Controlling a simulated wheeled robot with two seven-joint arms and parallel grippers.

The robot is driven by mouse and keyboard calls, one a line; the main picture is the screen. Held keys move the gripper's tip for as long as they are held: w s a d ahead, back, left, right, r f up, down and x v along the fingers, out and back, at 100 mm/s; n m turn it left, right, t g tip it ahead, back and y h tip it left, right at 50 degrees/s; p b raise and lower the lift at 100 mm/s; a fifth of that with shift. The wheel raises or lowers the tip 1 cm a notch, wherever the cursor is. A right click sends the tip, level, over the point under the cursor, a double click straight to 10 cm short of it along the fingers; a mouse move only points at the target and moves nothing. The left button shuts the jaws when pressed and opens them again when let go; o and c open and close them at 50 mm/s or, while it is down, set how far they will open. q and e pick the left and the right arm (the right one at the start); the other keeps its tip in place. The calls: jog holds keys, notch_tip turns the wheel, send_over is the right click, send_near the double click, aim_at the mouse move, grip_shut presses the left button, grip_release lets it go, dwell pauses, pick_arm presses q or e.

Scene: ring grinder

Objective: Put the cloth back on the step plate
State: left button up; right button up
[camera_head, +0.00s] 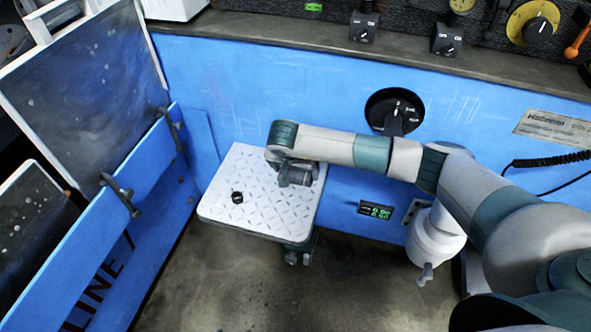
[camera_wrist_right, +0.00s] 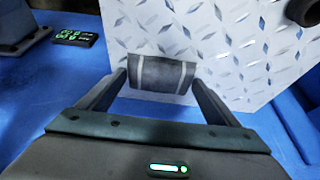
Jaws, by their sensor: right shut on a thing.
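The step plate (camera_head: 262,208) is a white diamond-tread plate standing against the blue machine front in the head view. It fills the upper right of the wrist view (camera_wrist_right: 230,45). My right gripper (camera_head: 297,180) is over the plate's right rear part. In the wrist view my right gripper (camera_wrist_right: 160,82) is shut on the dark grey cloth (camera_wrist_right: 162,75), a folded or rolled bundle with two pale stripes. The plate shows behind the cloth; whether they touch I cannot tell. In the head view my gripper largely hides the cloth. My left gripper is not in view.
A small black ring (camera_head: 237,197) lies on the plate, left of my right gripper. An open blue door (camera_head: 140,190) with handles stands left of the plate. A round black dial (camera_head: 394,111) and a green display (camera_head: 375,210) are on the blue front. Most of the plate's front is clear.

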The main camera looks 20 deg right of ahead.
jog(key=o, duration=0.8)
jog(key=shift+f, duration=0.1)
jog(key=shift+o, duration=0.2)
jog(key=p+v, duration=0.1)
jog(key=v, duration=1.1)
